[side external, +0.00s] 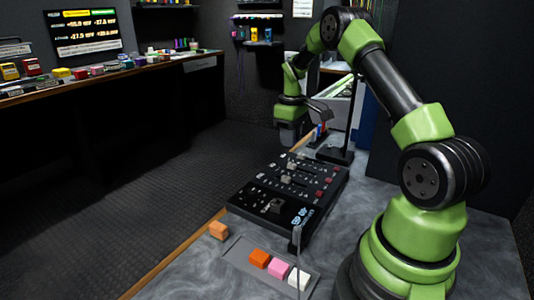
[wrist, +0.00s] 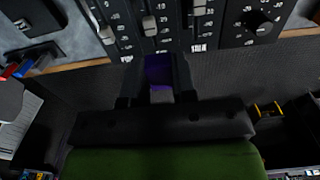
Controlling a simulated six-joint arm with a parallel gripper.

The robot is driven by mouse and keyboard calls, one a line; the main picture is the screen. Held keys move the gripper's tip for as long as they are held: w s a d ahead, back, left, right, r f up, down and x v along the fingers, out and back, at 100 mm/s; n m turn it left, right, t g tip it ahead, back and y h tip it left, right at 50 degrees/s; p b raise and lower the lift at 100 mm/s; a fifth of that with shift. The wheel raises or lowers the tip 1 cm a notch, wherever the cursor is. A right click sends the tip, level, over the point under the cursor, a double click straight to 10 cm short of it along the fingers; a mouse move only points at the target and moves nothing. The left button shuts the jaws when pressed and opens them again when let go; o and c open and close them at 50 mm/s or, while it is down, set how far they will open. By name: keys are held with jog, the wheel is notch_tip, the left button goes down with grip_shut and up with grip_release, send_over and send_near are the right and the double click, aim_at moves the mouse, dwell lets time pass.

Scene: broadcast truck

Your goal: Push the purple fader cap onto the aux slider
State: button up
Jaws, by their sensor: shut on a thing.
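The purple fader cap (wrist: 158,70) is held between the two dark fingers of my gripper (wrist: 157,76) in the wrist view. My gripper is shut on it. In the side view my gripper (side external: 318,113) is raised beyond the far end of the black mixer (side external: 262,193), and I cannot make out the cap there. The mixer (wrist: 225,30) fills the top of the wrist view, with its scales and several pale slider knobs (wrist: 149,25). The cap appears below the mixer's edge, apart from the sliders. I cannot tell which slider is the aux.
A grey tray (side external: 236,250) with orange (side external: 259,258), pink (side external: 279,268) and white (side external: 298,279) caps lies near the front. An orange block (side external: 218,230) sits by the table edge. A dark stand (side external: 335,155) and red and blue pieces (side external: 319,131) are near my gripper.

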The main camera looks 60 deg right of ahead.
aim_at(294, 164)
jog(key=shift+s+d+r, duration=0.1)
jog(key=shift+s+d, duration=0.15)
jog(key=shift+d, duration=0.5)
jog(key=shift+f, duration=2.95)
jog(key=shift+f, duration=1.4)
jog(key=o, duration=1)
jog(key=shift+c, duration=0.2)
jog(key=shift+r, duration=0.1)
